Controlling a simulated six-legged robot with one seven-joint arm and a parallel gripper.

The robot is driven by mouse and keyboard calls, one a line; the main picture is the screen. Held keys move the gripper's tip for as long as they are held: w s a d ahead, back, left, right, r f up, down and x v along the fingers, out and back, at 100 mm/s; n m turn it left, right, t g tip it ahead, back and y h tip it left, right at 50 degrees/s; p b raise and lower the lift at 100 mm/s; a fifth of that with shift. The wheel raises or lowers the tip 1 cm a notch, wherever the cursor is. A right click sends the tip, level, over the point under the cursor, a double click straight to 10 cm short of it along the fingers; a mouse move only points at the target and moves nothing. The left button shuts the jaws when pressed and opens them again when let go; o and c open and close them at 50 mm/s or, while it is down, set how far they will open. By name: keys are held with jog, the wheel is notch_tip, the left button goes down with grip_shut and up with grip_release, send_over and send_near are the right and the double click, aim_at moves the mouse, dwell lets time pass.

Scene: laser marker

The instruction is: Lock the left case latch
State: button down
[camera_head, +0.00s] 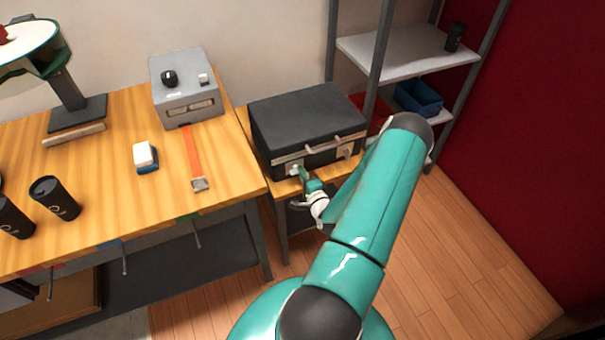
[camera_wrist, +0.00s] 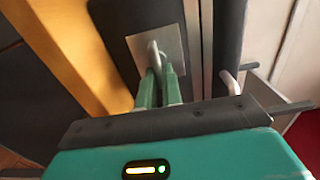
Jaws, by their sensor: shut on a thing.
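The black case (camera_head: 308,122) lies closed on a small wooden stand, with a metal strip and a light handle (camera_head: 328,145) along its front. The left latch (camera_head: 293,171) is a metal plate at the left of the case front. My gripper (camera_head: 303,174) is at this latch. In the wrist view, the latch plate (camera_wrist: 168,35) is a light metal square with a small curved loop (camera_wrist: 155,50). My gripper's green fingers (camera_wrist: 158,88) are close together on the loop. The right latch (camera_head: 347,152) shows beside the handle. How far the left latch is turned is hard to tell.
The wooden workbench (camera_head: 100,200) to the left holds a grey box (camera_head: 186,92), a white-and-blue block (camera_head: 146,157) and dark cups (camera_head: 54,197). A metal shelf (camera_head: 405,52) stands behind on the right. The wooden floor (camera_head: 460,260) at right is clear.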

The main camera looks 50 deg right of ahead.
jog(key=c, duration=1.6)
grip_release()
jog(key=shift+o, duration=0.2)
jog(key=v, duration=1.4)
